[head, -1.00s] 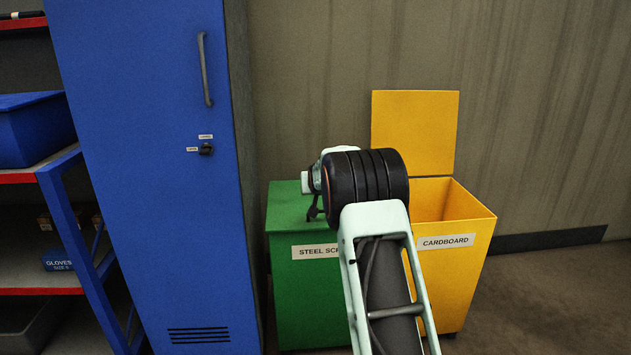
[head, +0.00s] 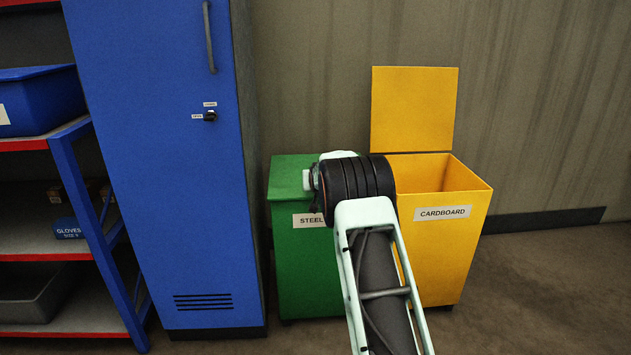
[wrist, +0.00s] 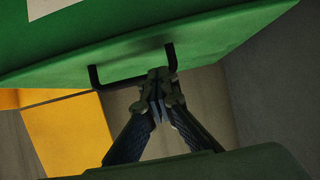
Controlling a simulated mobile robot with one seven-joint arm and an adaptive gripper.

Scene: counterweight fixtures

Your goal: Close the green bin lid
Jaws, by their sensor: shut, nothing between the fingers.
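The green bin (head: 308,270) stands between the blue locker and the yellow bin. Its green lid (head: 291,178) lies flat across the top in the head view; my arm hides its right part. A label starting "STEEL" is partly covered. In the wrist view the green lid (wrist: 215,38) fills the top, with a black bar handle (wrist: 120,80) at its edge. My gripper (wrist: 160,78) is shut and empty, its fingertips by the handle's right end. I cannot tell whether they touch it. The head view hides my fingers behind the arm.
A yellow cardboard bin (head: 432,250) with its lid (head: 414,108) raised stands close on the right; it also shows in the wrist view (wrist: 70,135). A blue locker (head: 165,150) and a shelf (head: 40,240) are on the left. The floor (head: 560,280) at right is clear.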

